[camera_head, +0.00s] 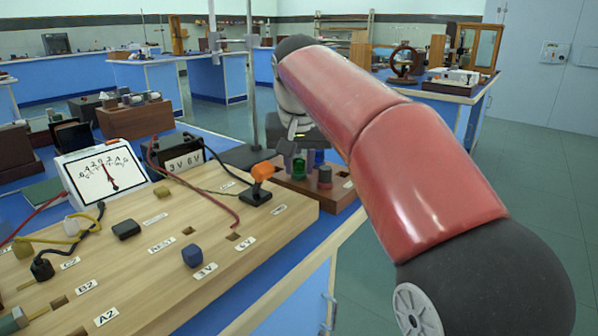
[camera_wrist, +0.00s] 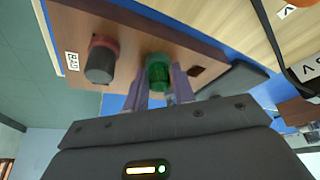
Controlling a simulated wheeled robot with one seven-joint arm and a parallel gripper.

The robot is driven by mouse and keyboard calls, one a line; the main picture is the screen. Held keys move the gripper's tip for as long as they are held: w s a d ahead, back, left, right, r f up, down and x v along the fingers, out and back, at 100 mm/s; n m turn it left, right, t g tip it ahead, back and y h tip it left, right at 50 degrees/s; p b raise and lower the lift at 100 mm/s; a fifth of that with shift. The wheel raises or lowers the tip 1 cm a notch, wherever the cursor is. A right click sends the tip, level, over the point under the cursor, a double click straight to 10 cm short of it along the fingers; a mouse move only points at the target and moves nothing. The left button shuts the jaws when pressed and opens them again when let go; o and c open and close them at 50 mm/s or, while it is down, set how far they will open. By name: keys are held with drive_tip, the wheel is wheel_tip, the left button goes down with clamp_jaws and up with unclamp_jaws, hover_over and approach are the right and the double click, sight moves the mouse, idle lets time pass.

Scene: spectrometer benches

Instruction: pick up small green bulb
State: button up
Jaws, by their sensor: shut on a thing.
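The small green bulb (camera_wrist: 158,72) is in the wrist view between the two fingers of my gripper (camera_wrist: 162,88), which is shut on it. It is over or at the wooden block (camera_wrist: 130,30); I cannot tell whether it still touches the block. In the head view the green bulb (camera_head: 299,167) shows low beside the stand, at the far end of the block, partly hidden.
A red-and-grey bulb (camera_wrist: 100,62) stands on the block beside the green one; it also shows in the head view (camera_head: 324,177). A metal stand (camera_head: 252,90) rises close by.

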sight(298, 160)
wheel_tip(298, 160, up, 13)
drive_tip(key=p, duration=0.4)
drive_tip(key=shift+p, duration=0.3)
idle(0.4)
